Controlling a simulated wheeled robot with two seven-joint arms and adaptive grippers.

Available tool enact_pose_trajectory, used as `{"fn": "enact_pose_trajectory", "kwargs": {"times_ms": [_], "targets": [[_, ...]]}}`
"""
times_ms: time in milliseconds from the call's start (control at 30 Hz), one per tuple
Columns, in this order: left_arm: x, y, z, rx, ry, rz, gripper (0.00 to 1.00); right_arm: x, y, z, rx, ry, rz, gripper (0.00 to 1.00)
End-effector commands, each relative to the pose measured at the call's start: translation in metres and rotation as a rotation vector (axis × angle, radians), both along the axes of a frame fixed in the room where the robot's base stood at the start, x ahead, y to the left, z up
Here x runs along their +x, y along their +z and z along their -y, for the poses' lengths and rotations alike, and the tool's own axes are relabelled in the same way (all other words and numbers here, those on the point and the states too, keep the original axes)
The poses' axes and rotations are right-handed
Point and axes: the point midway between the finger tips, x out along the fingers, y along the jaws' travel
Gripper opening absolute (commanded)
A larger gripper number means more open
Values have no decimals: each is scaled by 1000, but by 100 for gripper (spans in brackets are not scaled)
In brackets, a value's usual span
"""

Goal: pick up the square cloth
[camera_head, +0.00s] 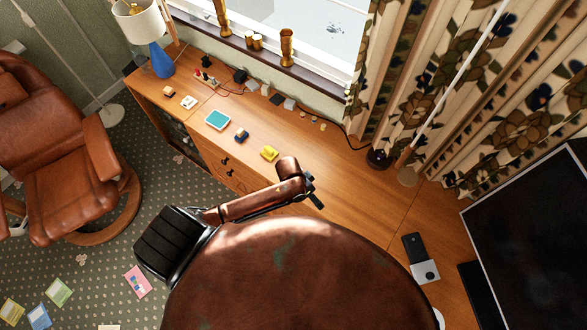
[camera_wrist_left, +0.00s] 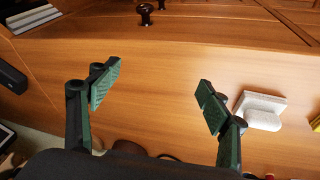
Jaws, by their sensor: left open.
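A flat teal square with a pale border (camera_head: 217,119) lies on the wooden cabinet top. It is the thing that looks most like the square cloth, but I cannot tell its material. My left gripper (camera_head: 312,190) is over the cabinet top, to the right of and nearer than the teal square, well apart from it. In the left wrist view my left gripper (camera_wrist_left: 160,95) is open and empty, with bare wood between its green-padded fingers. The teal square does not show in that view. My right gripper is not in view.
A yellow item (camera_head: 269,153) and a dark blue item (camera_head: 241,134) lie between the teal square and my gripper. A blue lamp (camera_head: 161,60) stands at the cabinet's far left. A white object (camera_wrist_left: 260,110) is beside the right finger. The cabinet top right of my gripper is mostly clear.

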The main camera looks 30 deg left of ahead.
Motion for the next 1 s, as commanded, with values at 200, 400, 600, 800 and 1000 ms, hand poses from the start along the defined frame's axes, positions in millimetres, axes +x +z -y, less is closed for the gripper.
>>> {"fn": "enact_pose_trajectory", "kwargs": {"times_ms": [200,400,600,800,1000], "targets": [[35,2,-13,62,-37,-76,71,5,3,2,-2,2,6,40],[75,16,-74,175,44,-176,71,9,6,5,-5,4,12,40],[103,35,-128,239,158,-223,71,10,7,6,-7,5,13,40],[108,31,-142,251,196,-236,71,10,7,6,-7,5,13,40],[107,11,-141,251,197,-235,71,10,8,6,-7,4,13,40]]}}
